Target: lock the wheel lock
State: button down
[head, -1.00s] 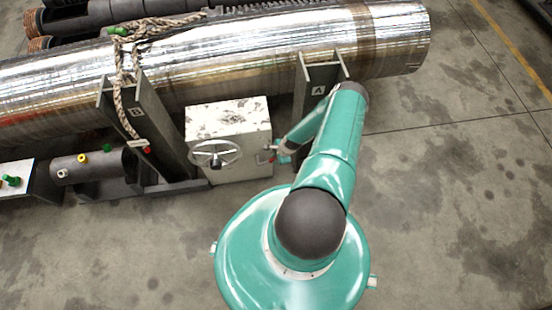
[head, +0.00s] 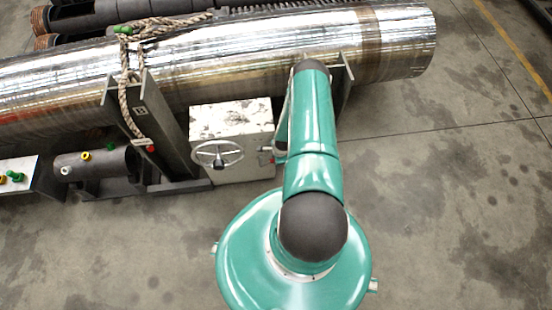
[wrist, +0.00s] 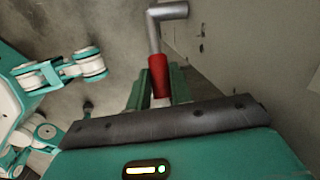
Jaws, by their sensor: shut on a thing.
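The wheel lock is a worn white box (head: 240,165) with a spoked handwheel (head: 218,155) on its front, standing on the floor before the large pipe. In the wrist view, a bent metal lever with a red grip (wrist: 158,70) reaches up between my fingers. My gripper (wrist: 158,92) is shut on the red grip, with its green fingers on both sides of it.
The shiny pipe (head: 240,50) lies behind the box on dark supports. One support (head: 155,120) stands left of the box, with a rope (head: 128,95) hanging by it. A dark cylinder (head: 95,165) with coloured knobs lies further left. The floor at right is clear.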

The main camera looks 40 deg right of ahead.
jog(key=c, duration=1.4)
grip_release()
jog(key=shift+s+a, duration=0.1)
jog(key=shift+a, duration=0.15)
jog(key=shift+o, duration=0.7)
jog(key=shift+d, duration=0.15)
notch_tip(320, 180, up, 14)
jog(key=s, duration=0.2)
jog(key=shift+s+d+f, duration=0.15)
jog(key=shift+s+f, duration=0.05)
jog(key=shift+s, duration=0.1)
